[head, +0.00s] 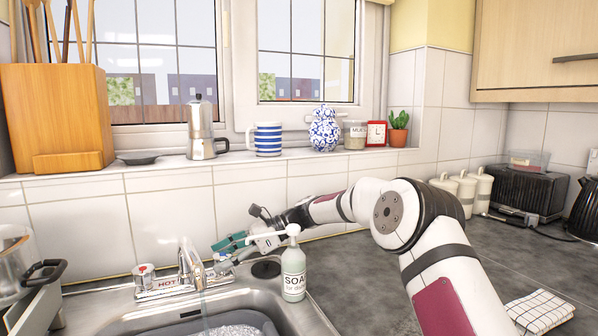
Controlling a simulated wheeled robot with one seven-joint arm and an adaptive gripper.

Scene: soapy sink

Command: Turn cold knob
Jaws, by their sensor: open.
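The tap (190,265) is chrome and stands on the sink's back ledge. Its left knob (144,271) has a red mark and sits beside the word HOT. The right end of the tap, where the cold knob would be, is mostly covered by my gripper, and I cannot make the knob out clearly. My gripper (222,255) reaches in from the right, low behind the soap bottle. It is open, with teal parts showing, close to the tap's right end. I cannot tell whether it touches the knob.
A soap bottle (293,277) with a white pump stands just in front of my arm on the sink edge. A black round piece (266,268) lies beside it. A dish rack (30,285) stands at the left. The counter (540,262) at right is largely clear.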

